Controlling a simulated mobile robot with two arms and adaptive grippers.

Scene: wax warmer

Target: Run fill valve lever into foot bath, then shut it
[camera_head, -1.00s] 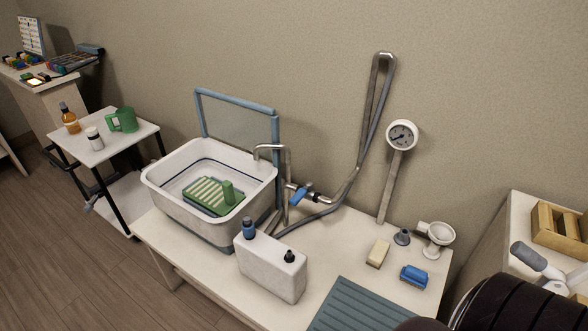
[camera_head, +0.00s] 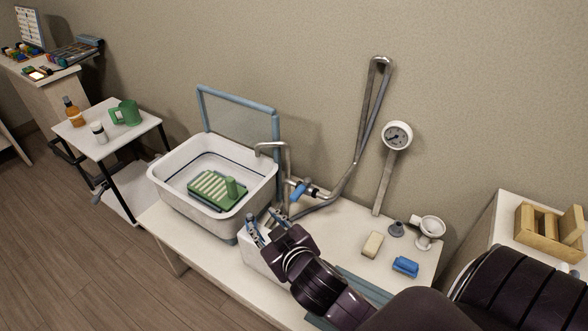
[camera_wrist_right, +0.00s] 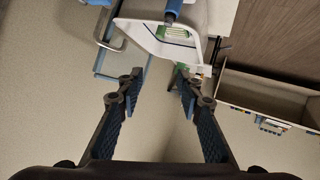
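The fill valve lever (camera_head: 299,190) is blue and sits on the metal tap pipe beside the foot bath. The foot bath (camera_head: 165,178) is a white basin with a dark line inside and a green ribbed mat (camera_head: 215,190). I see no stream from the spout (camera_head: 268,147); the water level is unclear. My right gripper (camera_head: 263,222) is over the white box, left of and in front of the lever, apart from it. In the right wrist view (camera_wrist_right: 160,80) its fingers are open and empty, with the foot bath (camera_wrist_right: 150,38) beyond. My left gripper is out of view.
The white box (camera_head: 255,252) is partly hidden by my right arm. A hose (camera_head: 365,120) and gauge (camera_head: 398,135) rise at the wall. Soap (camera_head: 372,243), a blue brush (camera_head: 405,266) and a white cup (camera_head: 430,228) stand at the table's right. A side cart (camera_head: 92,145) is left.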

